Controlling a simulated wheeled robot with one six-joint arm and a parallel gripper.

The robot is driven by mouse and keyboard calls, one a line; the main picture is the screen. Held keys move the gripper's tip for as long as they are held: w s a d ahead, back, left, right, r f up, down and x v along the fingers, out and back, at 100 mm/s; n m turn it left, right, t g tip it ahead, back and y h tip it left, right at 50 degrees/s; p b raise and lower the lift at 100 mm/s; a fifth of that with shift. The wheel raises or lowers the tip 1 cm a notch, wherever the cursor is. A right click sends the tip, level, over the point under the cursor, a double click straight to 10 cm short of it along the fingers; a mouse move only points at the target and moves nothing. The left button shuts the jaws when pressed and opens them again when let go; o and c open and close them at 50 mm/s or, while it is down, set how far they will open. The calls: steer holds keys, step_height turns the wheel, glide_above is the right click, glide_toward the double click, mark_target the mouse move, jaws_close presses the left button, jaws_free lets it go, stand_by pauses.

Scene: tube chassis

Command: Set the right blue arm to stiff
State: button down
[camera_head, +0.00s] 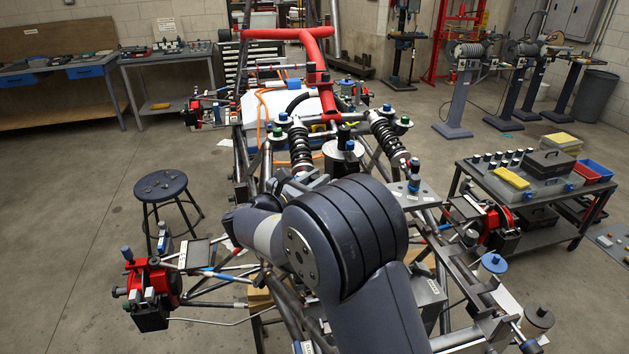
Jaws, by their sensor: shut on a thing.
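I cannot tell for sure which part is the right blue arm. A blue disc (493,263) sits lower on the same side. My own arm covers the middle and lower centre of the chassis. My gripper and whatever it touches are hidden behind it.
A red wheel hub assembly (160,280) sticks out at the left, another (493,222) at the right. A black stool (161,186) stands left of the chassis. A tool cart (530,241) with trays stands close on the right. The floor at far left is clear.

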steer(key=shift+w+d+n+t+y+b, duration=0.2)
steer(key=shift+n+t+y+b, duration=0.15)
steer(key=shift+n+y, duration=0.2)
steer(key=c, duration=1.3)
jaws_free()
steer(key=shift+c, duration=0.2)
steer(key=shift+a, duration=0.1)
steer(key=b+v, duration=0.2)
steer(key=v, duration=0.8)
steer(key=shift+s+b, duration=0.35)
steer(key=shift+s, duration=0.05)
steer(key=shift+a, duration=0.15)
